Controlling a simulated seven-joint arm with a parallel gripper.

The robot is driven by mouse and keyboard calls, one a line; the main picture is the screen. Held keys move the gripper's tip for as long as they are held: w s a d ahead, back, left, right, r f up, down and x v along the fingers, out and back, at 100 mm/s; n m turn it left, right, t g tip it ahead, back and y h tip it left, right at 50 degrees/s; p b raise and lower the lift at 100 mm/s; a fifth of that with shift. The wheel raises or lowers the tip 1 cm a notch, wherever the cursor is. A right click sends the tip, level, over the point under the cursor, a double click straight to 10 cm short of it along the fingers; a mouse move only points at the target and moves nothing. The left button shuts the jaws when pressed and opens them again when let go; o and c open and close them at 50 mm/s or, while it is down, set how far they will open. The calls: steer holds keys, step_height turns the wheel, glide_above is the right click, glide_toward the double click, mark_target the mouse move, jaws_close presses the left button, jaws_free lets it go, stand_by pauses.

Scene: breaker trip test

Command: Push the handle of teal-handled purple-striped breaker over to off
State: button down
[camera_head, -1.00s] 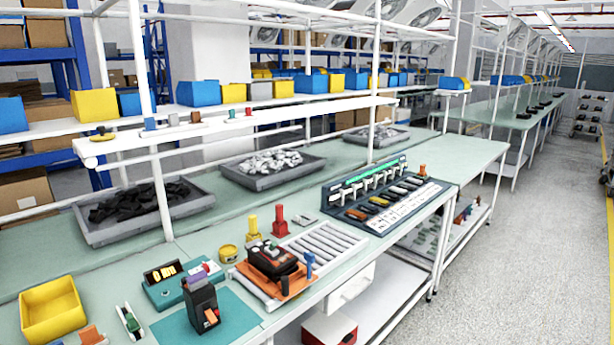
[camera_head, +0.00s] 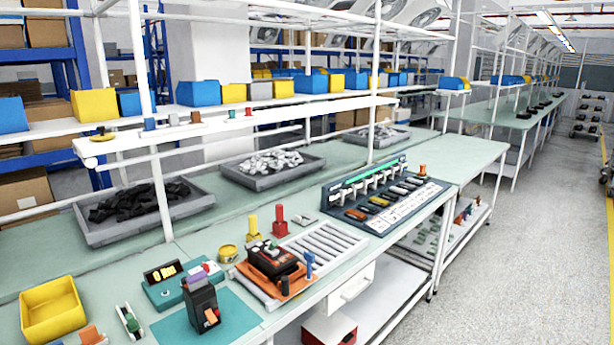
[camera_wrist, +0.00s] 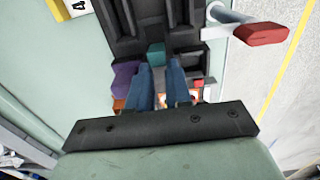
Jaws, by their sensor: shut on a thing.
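In the wrist view my gripper (camera_wrist: 160,68) has two blue-grey fingers side by side, with a narrow gap between them. A small teal handle (camera_wrist: 155,53) shows at the fingertips, and the fingers are shut on it. It stands in a dark breaker body (camera_wrist: 155,15) with ridged sides. A purple part (camera_wrist: 122,80) lies just left of the fingers; I cannot tell whether it is the stripe. The handle's exact tilt is hidden. My gripper cannot be made out in the head view.
A red-ended white bar (camera_wrist: 262,33) sticks out at upper right in the wrist view. A breaker panel (camera_head: 345,215) stands farther back.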

steer(key=shift+s+a+f, duration=0.45)
steer(key=shift+s+a, duration=0.05)
steer(key=shift+s, duration=0.1)
stand_by(0.8)
steer(key=shift+s+a+f, duration=0.1)
steer(key=shift+s+f, duration=0.1)
stand_by(0.3)
steer(key=shift+s+a+f, duration=0.1)
steer(key=shift+s+f, duration=0.1)
steer(key=shift+s+a+f, duration=0.15)
steer(key=shift+s+f, duration=0.05)
steer(key=shift+f, duration=0.05)
stand_by(0.7)
steer(key=c, duration=1.1)
jaws_free()
steer(key=shift+o, duration=0.7)
steer(key=shift+a+r, duration=0.15)
steer(key=shift+r, duration=0.55)
step_height(320, 180, up, 14)
steer(key=w+d, duration=0.1)
steer(key=shift+w, duration=0.1)
